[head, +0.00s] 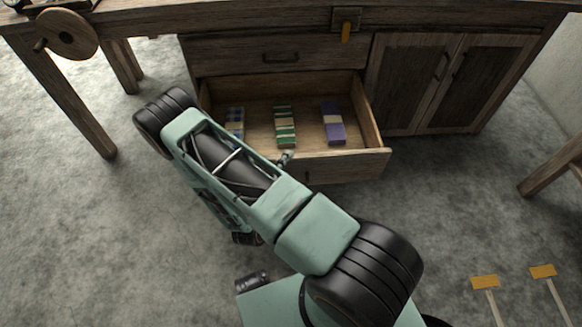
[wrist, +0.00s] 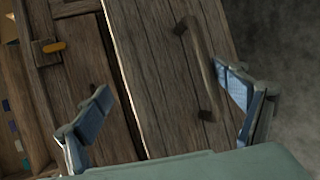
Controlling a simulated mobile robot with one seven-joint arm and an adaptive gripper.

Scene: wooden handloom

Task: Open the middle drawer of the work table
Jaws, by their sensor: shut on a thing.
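A drawer (head: 348,166) is pulled well out below a shut upper drawer (head: 235,53), with its inside showing in the head view. In the wrist view its wooden front (wrist: 155,60) is tilted, with a dark bar handle (wrist: 194,60) on it. My gripper (wrist: 162,80) is at this front, with one blue-padded finger on each side of the handle. It is shut on the handle, though the fingers look widely spread and the contact points are not clear. In the head view my arm hides most of the gripper and the drawer's left front.
The open drawer holds a blue checked block (head: 236,117), a green striped block (head: 285,127) and a purple block (head: 333,124). A shut double-door cupboard (head: 430,85) is on the right. A wooden wheel (head: 66,34) is at upper left.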

